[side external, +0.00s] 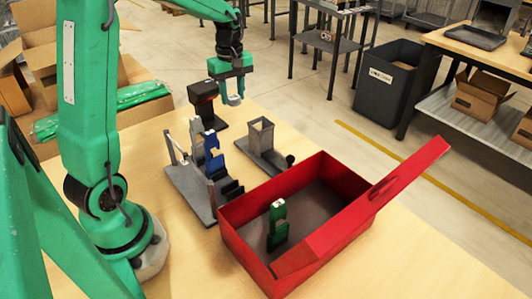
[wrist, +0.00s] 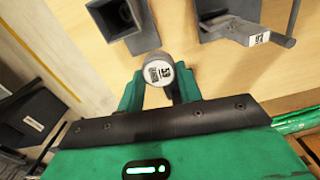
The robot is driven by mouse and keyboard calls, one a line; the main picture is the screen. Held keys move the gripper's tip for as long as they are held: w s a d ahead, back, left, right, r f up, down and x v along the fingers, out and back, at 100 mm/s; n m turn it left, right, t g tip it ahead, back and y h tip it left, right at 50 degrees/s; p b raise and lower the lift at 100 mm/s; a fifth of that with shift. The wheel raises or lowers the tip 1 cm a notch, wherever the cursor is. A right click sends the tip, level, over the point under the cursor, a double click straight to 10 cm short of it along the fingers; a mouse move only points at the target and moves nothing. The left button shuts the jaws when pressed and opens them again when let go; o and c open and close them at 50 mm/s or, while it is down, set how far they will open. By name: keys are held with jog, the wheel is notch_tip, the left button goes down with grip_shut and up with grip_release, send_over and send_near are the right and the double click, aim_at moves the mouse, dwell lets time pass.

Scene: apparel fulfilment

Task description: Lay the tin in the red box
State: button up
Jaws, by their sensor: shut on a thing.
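My gripper (side external: 231,86) hangs above the back of the table and is shut on a small pale tin (side external: 235,99). In the wrist view the tin (wrist: 157,70) sits between the two green fingers (wrist: 157,88), its round white end with a dark printed label facing the camera. The red box (side external: 246,238) stands on the table to the right and nearer the camera, apart from my gripper. Its lid (side external: 372,205) is swung open to the right. A green item (side external: 277,226) stands inside on the dark floor, with bare floor around it.
Cardboard boxes (side external: 40,55) lie at the left. The table front is clear.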

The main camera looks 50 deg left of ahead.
jog(key=w+d+m, duration=0.1)
jog(key=d, duration=0.2)
jog(key=w+d+m, duration=0.1)
jog(key=d+m, duration=0.1)
jog(key=d, duration=0.1)
jog(key=w+d+m, duration=0.1)
jog(key=d+m, duration=0.1)
jog(key=d, duration=0.2)
jog(key=shift+w, duration=0.25)
jog(key=w+d+m, duration=0.1)
jog(key=d+m, duration=0.5)
jog(key=d, duration=0.6)
jog(key=m, duration=0.6)
send_over(323, 214)
notch_tip(323, 214, down, 4)
jog(key=shift+f, duration=5.5)
jog(key=shift+f, duration=0.1)
jog(key=o, duration=0.7)
jog(key=shift+c, duration=0.2)
jog(key=o, duration=0.3)
